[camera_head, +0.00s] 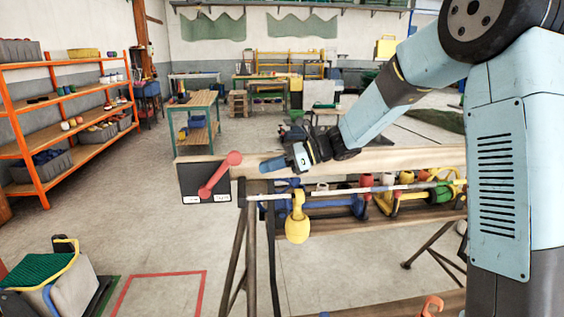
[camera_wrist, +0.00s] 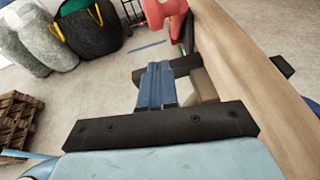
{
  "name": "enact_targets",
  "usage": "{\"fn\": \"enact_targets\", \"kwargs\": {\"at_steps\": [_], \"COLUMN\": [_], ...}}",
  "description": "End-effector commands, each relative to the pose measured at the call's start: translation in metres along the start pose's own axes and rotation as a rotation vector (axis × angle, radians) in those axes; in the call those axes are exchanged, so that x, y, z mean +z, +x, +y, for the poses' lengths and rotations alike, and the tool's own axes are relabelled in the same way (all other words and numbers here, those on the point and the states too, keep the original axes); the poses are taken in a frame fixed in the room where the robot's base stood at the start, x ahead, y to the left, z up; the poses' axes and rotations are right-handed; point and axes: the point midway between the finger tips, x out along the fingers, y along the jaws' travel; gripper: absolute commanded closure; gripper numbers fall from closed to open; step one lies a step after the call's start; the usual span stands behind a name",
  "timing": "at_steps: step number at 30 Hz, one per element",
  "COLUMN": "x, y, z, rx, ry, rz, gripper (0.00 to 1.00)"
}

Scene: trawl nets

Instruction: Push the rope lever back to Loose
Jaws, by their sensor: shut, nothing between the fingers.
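The red rope lever (camera_head: 219,175) is mounted on a dark panel (camera_head: 188,178) at the left end of a wooden beam. It slants from low left to a round end at upper right. Two small white labels sit along the panel's lower edge; their words are too small to read. My gripper (camera_head: 268,165) is shut and empty, just right of the lever's upper end, with a small gap between them. In the wrist view my blue fingers (camera_wrist: 154,84) are together, and the red lever (camera_wrist: 166,12) shows beyond their tips at the top edge, partly cut off.
The wooden beam (camera_wrist: 245,70) runs close along the right of my fingers. Below the beam, a pole (camera_head: 340,191) carries a hanging yellow float (camera_head: 297,223). An orange shelf (camera_head: 40,150) stands far left. The floor left of the panel is open.

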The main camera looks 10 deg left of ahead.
Motion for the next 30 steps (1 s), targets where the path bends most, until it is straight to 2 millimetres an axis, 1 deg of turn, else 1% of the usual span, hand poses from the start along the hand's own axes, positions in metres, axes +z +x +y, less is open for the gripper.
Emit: {"fn": "enact_targets", "kwargs": {"at_steps": [1, 3, 9, 13, 21, 22, 24, 28, 30], "x": [0.002, 0.011, 0.025, 0.028, 0.029, 0.033, 0.031, 0.029, 0.029], "y": [0.009, 0.015, 0.029, 0.032, 0.032, 0.049, 0.038, 0.029, 0.023], "z": [0.001, 0.000, 0.001, 0.000, 0.000, -0.002, -0.001, -0.004, -0.009], "rx": [0.003, 0.002, 0.002, 0.001, 0.001, 0.004, 0.000, -0.007, -0.017], "ry": [-0.001, -0.003, -0.001, -0.001, -0.001, -0.001, 0.000, 0.001, 0.003], "rz": [0.000, 0.001, 0.000, 0.000, 0.000, -0.001, 0.000, 0.010, 0.019], "gripper": [1.00, 1.00, 1.00, 1.00, 1.00, 1.00, 1.00, 1.00, 1.00]}}
